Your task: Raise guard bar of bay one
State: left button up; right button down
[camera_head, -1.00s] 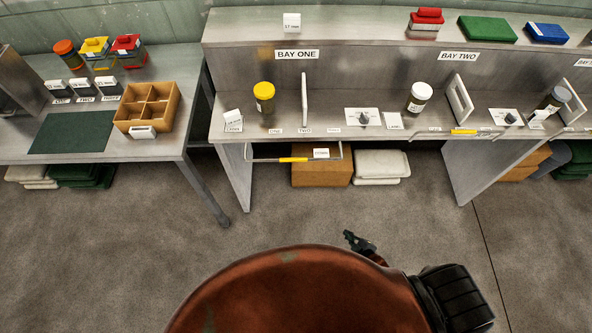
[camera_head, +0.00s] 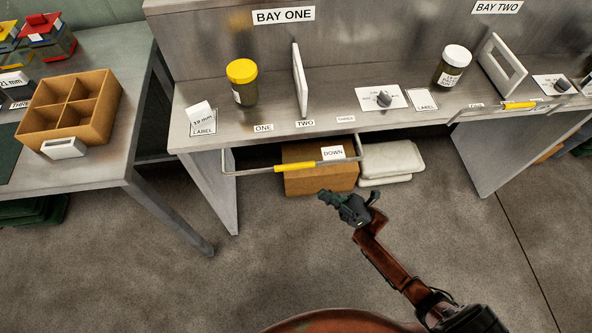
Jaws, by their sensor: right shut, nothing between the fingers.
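The guard bar of bay one (camera_head: 245,172) is a thin metal bar with a yellow grip (camera_head: 294,167) and a white tag reading DOWN (camera_head: 332,153). It hangs low in front of the bench edge, below the BAY ONE sign (camera_head: 284,16). My right gripper (camera_head: 328,197) is shut and empty, over the floor, below and a little right of the yellow grip in the picture. It appears apart from the bar. My left gripper is out of view.
A cardboard box (camera_head: 310,182) and pale sacks (camera_head: 390,162) lie underneath. Open floor lies in front.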

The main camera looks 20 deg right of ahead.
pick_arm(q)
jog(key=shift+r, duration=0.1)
pick_arm(e)
jog(key=shift+r, duration=0.1)
send_near(290, 168)
jog(key=w+a+f, duration=0.1)
jog(key=a, duration=0.3)
jog(key=r, duration=0.2)
jog(key=w+r, duration=0.1)
jog(key=r, duration=0.1)
jog(key=shift+w+d+b, duration=0.2)
jog(key=shift+b, duration=0.2)
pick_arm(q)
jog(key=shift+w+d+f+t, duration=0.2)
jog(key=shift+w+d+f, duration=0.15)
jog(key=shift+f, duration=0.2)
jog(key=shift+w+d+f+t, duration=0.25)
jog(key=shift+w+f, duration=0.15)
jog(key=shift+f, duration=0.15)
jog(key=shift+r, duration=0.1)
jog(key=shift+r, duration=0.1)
